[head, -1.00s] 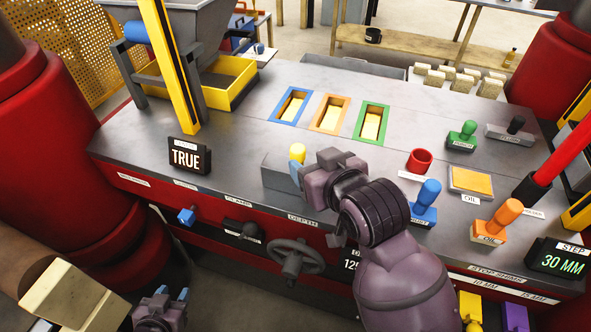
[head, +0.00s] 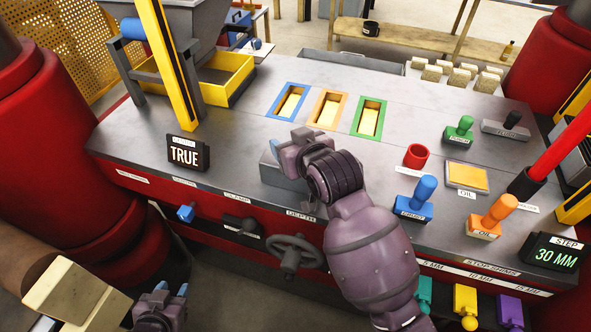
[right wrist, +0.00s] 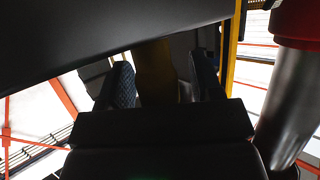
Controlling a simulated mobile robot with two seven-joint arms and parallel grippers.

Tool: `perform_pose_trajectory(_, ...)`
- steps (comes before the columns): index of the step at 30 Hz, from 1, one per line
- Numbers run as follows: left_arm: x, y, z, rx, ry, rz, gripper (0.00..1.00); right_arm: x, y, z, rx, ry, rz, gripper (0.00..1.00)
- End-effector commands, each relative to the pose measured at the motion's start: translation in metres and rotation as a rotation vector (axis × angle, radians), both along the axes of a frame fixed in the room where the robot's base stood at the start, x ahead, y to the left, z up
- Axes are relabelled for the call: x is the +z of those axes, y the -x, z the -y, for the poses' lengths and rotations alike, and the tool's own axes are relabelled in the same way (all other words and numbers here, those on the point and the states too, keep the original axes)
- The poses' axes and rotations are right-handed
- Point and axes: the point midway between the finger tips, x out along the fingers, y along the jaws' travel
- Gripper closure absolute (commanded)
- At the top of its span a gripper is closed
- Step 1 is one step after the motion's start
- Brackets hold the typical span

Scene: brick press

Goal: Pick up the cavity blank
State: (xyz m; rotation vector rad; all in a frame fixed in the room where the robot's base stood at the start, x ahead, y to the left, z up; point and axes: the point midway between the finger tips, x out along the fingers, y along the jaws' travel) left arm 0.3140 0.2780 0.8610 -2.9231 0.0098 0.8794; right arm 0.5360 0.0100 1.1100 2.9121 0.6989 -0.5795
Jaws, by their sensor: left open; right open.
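My right gripper (head: 283,148) is open over the grey block (head: 270,171) at the table's front edge. It hides the yellow-topped piece that showed there earlier, which may be the cavity blank; nothing is labelled so. In the right wrist view, a dark yellow-brown shape (right wrist: 155,70) shows between the two open fingers of this gripper (right wrist: 163,80). The picture is dark, and I cannot tell whether the fingers touch it. My left gripper (head: 169,289) is open and low at the bottom left, below the table's front.
Three framed moulds, blue (head: 290,101), orange (head: 328,110) and green (head: 368,118), lie behind my right gripper. A red cup (head: 416,156), blue stamp (head: 417,200) and orange stamp (head: 491,216) stand to its right. A handwheel (head: 292,255) sits on the front panel.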

Motion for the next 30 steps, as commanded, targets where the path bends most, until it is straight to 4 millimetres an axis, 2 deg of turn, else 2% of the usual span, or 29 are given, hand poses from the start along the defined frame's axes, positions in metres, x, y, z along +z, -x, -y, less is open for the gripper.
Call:
perform_pose_trajectory(4, -0.0001, 0.0001, 0.0, 0.0, 0.0, 0.0, 0.57, 0.0002, 0.0, 0.0, 0.0, 0.0, 0.0, 0.41)
perform_pose_trajectory(5, 0.0, 0.0001, 0.0, 0.0, 0.0, 0.0, 0.57, 0.0003, 0.0001, 0.0, 0.0, 0.0, 0.0, 0.44)
perform_pose_trajectory(16, 0.0001, 0.0007, -0.0001, 0.001, 0.0, 0.0, 0.57, 0.0003, 0.0003, 0.0, 0.0, 0.0, 0.0, 1.0)
perform_pose_trajectory(30, 0.0004, 0.0007, -0.0001, 0.001, 0.0, 0.001, 0.57, 0.0002, 0.0003, 0.0001, 0.0, 0.0, 0.0, 1.0)
